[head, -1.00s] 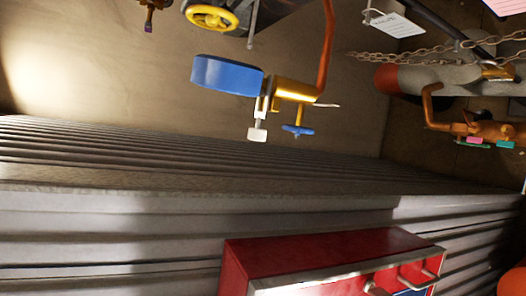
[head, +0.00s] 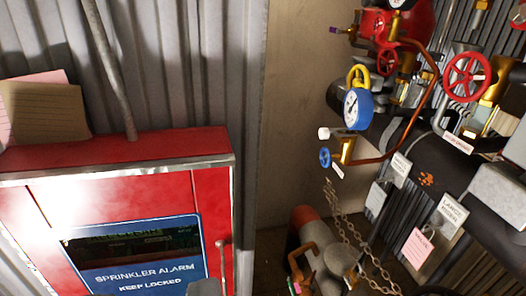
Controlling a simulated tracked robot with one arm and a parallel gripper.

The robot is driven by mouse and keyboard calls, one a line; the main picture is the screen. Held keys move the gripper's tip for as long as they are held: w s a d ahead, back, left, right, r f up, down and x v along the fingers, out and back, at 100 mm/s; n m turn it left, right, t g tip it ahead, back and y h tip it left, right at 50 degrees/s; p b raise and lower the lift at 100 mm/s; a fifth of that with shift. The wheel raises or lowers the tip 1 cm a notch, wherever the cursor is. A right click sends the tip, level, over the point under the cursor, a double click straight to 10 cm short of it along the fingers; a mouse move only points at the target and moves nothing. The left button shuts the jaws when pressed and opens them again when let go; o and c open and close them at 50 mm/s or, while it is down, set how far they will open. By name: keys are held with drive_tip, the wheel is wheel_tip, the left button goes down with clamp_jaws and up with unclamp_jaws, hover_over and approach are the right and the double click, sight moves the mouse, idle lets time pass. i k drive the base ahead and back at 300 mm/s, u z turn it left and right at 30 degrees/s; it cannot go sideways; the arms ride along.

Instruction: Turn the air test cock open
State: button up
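A brass fitting (head: 346,150) sits below a round blue gauge (head: 358,108) in the middle right of the head view. It has a small blue handwheel (head: 325,157) and a pale square knob (head: 324,133) on its left side. A small tag (head: 338,171) hangs under it, too small to read. A copper pipe (head: 397,152) runs from it to the right. I cannot tell from the labels which of these handles is the air test cock.
A red cabinet (head: 120,143) marked "SPRINKLER ALARM KEEP LOCKED" fills the lower left, with papers (head: 45,110) on top. At right are a dark pipe (head: 440,150), a red handwheel (head: 468,77), hanging tags and a chain (head: 345,225). Bare wall (head: 290,110) shows between.

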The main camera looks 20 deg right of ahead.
sight(323, 158)
drive_tip(key=u, duration=1.15)
drive_tip(key=k, duration=0.65)
drive_tip(key=z, duration=0.7)
drive_tip(key=i, duration=1)
